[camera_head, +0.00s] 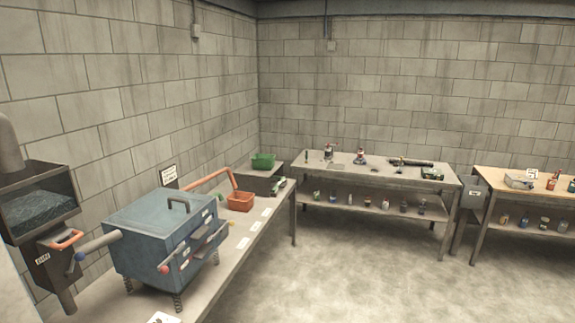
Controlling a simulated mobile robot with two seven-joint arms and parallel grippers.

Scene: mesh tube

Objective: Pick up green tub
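The green tub (263,161) is a small open container in the corner of the room. It sits on a low grey stand or table (258,178) at the far end of the left-hand workbench. It appears upright, and its inside is too small to make out. Neither of my grippers shows in the head view.
A metal table (345,163) with tools stands at the back, and a wooden-topped table (497,184) at right. The concrete floor (350,280) is clear.

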